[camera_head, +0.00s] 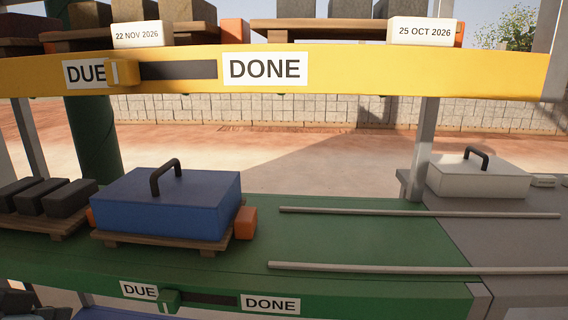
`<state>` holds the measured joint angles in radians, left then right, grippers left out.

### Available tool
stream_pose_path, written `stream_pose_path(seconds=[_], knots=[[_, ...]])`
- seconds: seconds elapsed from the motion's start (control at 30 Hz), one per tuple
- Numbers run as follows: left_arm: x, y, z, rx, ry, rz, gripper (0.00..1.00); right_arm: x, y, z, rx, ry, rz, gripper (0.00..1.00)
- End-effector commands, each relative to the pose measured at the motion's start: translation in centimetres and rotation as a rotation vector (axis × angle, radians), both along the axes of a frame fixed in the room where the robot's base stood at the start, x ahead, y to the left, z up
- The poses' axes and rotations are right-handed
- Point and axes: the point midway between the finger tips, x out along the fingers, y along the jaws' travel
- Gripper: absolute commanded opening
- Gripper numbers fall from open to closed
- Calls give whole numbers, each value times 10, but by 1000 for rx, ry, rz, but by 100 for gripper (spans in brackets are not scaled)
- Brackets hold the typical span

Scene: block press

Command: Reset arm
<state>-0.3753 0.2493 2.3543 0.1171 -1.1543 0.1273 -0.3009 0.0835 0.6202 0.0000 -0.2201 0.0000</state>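Part of what looks like my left gripper (32,305) shows as a dark shape in the bottom left corner, cut off by the picture's edge. Whether it is open or shut cannot be told. It is below and in front of the green bench, apart from the blue box. My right gripper is not in view. A blue box (165,205) with a black handle sits on a wooden pallet between orange blocks on the green bench (340,235).
Two rails (420,212) run right across the bench. A white handled lid (478,178) stands at the right, dark blocks (45,197) at the left. A yellow beam (400,70) crosses above; its slider (124,73) and the green slider (169,300) are at the DUE ends.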

Motion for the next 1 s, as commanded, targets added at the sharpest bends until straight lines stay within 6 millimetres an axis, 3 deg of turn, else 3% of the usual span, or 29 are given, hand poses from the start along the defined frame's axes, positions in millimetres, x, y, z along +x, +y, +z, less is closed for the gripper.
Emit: stream_pose_path(seconds=[0.03,0.2,0.4,0.77,0.87,1.0], knots=[[-21,-2,-11,13,68,4,42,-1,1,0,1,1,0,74],[-85,-2,-36,60,283,10,42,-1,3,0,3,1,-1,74],[-154,-3,-50,95,503,15,42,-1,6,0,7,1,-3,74],[-139,9,-172,94,545,26,42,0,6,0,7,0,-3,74],[-146,14,-217,92,565,31,42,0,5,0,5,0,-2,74],[-170,21,-295,89,599,38,42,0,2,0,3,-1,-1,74]])
